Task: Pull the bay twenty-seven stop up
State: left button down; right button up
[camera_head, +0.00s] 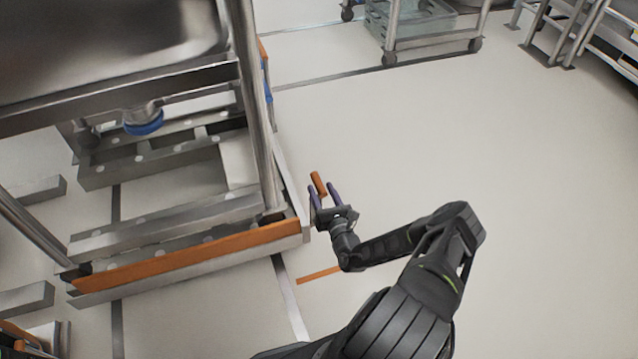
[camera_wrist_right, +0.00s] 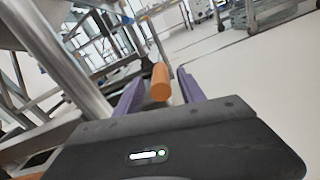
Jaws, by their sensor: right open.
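An orange cylindrical handle (camera_head: 318,184), which appears to be the stop, stands beside the right end of a steel base frame. It also shows in the right wrist view (camera_wrist_right: 160,83), between and beyond my fingers. My right gripper (camera_head: 323,194) is open, with one purple finger on each side of the handle in the picture. In the wrist view, small gaps show between the handle and both fingers. The handle's lower part is hidden, and I see no bay number. My left gripper is not in view.
A large steel bin (camera_head: 110,40) on thick legs stands at the left, over a base frame with an orange front bar (camera_head: 190,255). A wheeled cart (camera_head: 435,40) stands at the back. The pale floor to the right is clear.

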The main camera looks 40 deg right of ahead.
aim_at(325, 198)
jog(key=p+v, duration=0.1)
jog(key=v, duration=0.3)
jog(key=shift+s+a, duration=0.15)
jog(key=shift+s, duration=0.15)
dwell(0.6)
